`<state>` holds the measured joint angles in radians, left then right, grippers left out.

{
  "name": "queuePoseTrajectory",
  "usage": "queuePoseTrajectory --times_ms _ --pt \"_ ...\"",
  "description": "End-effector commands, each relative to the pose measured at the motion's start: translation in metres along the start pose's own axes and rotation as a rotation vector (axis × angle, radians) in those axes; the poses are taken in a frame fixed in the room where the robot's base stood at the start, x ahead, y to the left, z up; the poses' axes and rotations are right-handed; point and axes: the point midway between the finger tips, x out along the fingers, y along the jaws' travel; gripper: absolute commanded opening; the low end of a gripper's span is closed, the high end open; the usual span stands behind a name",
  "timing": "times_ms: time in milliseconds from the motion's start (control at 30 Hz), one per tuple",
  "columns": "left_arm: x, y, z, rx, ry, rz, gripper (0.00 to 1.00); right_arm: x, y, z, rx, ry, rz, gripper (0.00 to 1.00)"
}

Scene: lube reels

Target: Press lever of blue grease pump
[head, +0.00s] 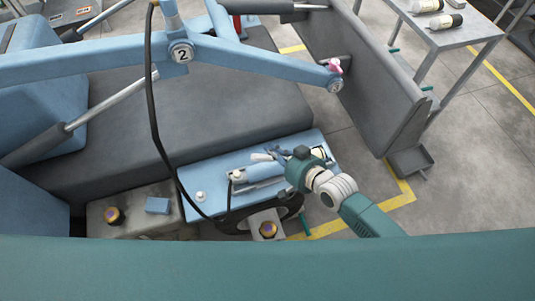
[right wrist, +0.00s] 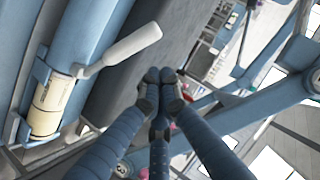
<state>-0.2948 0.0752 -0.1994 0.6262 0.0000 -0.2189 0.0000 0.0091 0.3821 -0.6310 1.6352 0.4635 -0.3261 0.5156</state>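The blue grease pump (head: 265,174) lies on a light blue panel, its cylinder running left to right. In the right wrist view the pump (right wrist: 88,40) is on the left, with a cream labelled section (right wrist: 50,105) at its lower end. Its white lever (right wrist: 130,46) sticks out toward the right; in the head view the lever (head: 261,157) shows just left of my fingers. My right gripper (head: 277,152) is above the pump, pointing left. In the wrist view its fingertips (right wrist: 160,76) meet with nothing between them, beside the lever and apart from it in the picture. My left gripper is out of view.
A large blue jointed boom marked 2 (head: 100,65) spans above the work area. A black hose (head: 152,100) hangs down left of the pump. A grey upright panel (head: 370,80) stands at right. A bench (head: 455,38) holds bottles. Floor at lower right is clear.

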Motion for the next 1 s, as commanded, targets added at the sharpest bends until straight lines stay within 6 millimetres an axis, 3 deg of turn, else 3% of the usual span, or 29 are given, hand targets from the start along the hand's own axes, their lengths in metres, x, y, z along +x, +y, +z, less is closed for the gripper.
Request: queuePoseTrajectory --times_ms 233,1000 --pt "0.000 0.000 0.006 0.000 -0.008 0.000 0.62 0.017 0.000 0.020 0.001 -0.003 0.001 0.00" --pt "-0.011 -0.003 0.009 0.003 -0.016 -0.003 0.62 0.022 -0.003 0.027 -0.049 -0.004 0.036 0.00"
